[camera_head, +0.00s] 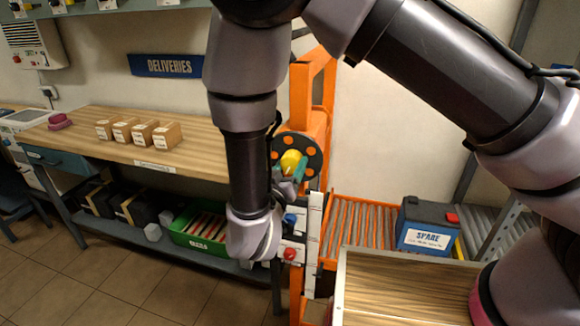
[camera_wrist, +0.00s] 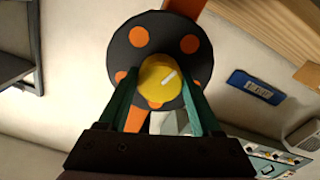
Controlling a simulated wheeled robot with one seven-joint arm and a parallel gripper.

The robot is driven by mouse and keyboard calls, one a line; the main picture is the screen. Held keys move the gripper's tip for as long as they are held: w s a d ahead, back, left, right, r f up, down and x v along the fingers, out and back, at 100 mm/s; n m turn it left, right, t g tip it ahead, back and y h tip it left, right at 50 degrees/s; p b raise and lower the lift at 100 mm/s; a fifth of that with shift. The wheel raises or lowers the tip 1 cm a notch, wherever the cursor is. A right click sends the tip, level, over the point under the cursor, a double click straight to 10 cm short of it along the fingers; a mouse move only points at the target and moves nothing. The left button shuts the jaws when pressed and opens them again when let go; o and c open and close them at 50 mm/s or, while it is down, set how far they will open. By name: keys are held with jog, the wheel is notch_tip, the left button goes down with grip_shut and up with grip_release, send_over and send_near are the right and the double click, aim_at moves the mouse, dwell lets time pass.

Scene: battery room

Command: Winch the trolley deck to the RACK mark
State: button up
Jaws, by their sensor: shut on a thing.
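The orange trolley (camera_head: 327,85) carries a black handwheel (camera_head: 314,145) with orange spots and a yellow knob (camera_head: 291,160) at its middle. My gripper (camera_head: 289,180) is shut on the yellow knob. In the wrist view its green fingers (camera_wrist: 164,98) stand on either side of the knob (camera_wrist: 160,80), which has a white line. The roller deck (camera_head: 368,225) bears a dark blue battery box labelled SPARE (camera_head: 428,222). A white upright scale (camera_head: 313,245) stands below the wheel. I cannot read a RACK mark on it. My arm hides part of the trolley.
A red button (camera_head: 290,254) and a blue knob (camera_head: 290,219) sit beside the scale. A wooden bench (camera_head: 95,125) with several small boxes stands at left, with a green crate (camera_head: 200,242) beneath. A wood-topped surface (camera_head: 400,285) is in front. Tiled floor at lower left is clear.

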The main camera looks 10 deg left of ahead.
jog(key=shift+s+f, duration=0.1)
jog(key=o, duration=1.4)
jog(key=s, duration=1)
jog(key=shift+s+a, duration=0.35)
jog(key=shift+a, duration=0.05)
